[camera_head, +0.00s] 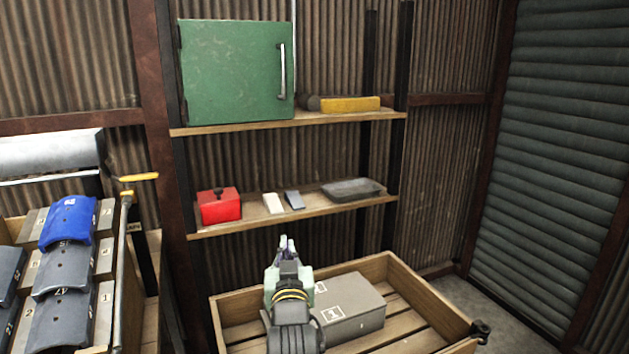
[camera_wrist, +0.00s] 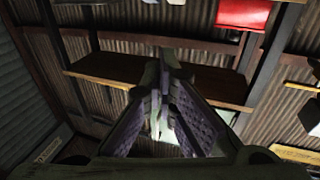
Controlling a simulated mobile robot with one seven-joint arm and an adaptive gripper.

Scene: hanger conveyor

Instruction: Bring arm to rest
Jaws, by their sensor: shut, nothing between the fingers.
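My gripper (camera_head: 287,240) points up and away over the left part of a wooden crate, in front of the lower shelf. Its fingertips are together and nothing shows between them. In the wrist view the two fingers (camera_wrist: 164,62) converge and meet at their tips, with the purple pads facing inward. The gripper's wrist hides part of the crate's inside and part of a grey box (camera_head: 348,307) with white labels in the crate.
The wooden crate (camera_head: 425,289) is below my gripper. The shelves behind hold a green cabinet (camera_head: 236,72), a yellow-topped tool (camera_head: 348,104), a red box (camera_head: 219,207) and a dark grey case (camera_head: 352,189). Numbered grey blocks and a blue piece (camera_head: 68,222) are at the left.

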